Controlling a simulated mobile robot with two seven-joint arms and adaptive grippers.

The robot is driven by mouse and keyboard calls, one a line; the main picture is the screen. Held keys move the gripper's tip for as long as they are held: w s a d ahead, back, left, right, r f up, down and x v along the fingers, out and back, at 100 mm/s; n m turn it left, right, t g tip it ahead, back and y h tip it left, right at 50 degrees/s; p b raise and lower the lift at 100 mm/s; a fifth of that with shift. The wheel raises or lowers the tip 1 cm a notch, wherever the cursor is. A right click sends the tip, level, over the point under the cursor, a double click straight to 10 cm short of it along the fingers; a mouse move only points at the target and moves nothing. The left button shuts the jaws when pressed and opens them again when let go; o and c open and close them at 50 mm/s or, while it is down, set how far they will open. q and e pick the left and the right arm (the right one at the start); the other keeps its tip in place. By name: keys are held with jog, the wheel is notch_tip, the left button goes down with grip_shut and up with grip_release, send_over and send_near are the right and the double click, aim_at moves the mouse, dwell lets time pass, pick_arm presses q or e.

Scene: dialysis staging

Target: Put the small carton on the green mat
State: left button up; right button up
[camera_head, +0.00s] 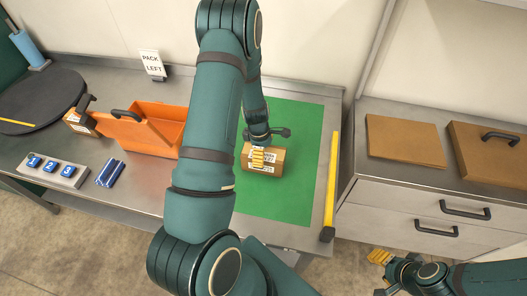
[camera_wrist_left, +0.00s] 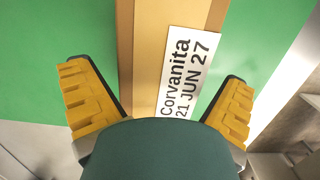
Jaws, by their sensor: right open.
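A small brown carton (camera_head: 262,172) with white labels lies on the green mat (camera_head: 285,125). My left gripper (camera_head: 260,157) is right at the carton, over it from above. My right gripper (camera_head: 380,268) is open and empty at the bottom right, away from the table. My left arm hides part of the mat's left side.
An orange box (camera_head: 150,127) with a raised lid stands left of my arm, with another carton (camera_head: 82,123) beside it. Numbered blue blocks (camera_head: 50,167), a blue bundle (camera_head: 110,173) and a "PACK LEFT" sign (camera_head: 152,64) are there. A yellow bar (camera_head: 331,180) lies right of the mat.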

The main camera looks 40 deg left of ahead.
pick_arm(q)
jog(key=shift+r, duration=0.1)
notch_tip(320, 180, up, 12)
jog(key=a+p, duration=0.1)
jog(key=s+d+f+m+h, duration=0.1)
jog(key=s+d+f+m, duration=0.3)
jog(key=d+m, duration=0.6)
jog(key=s+d+f+m+t+h, duration=0.1)
jog(key=s+d+f+m, duration=0.3)
jog(key=d+m, duration=0.7)
jog(key=d+f, duration=0.1)
jog(key=d, duration=0.7)
jog(key=shift+h, duration=0.4)
jog(key=shift+f, duration=0.15)
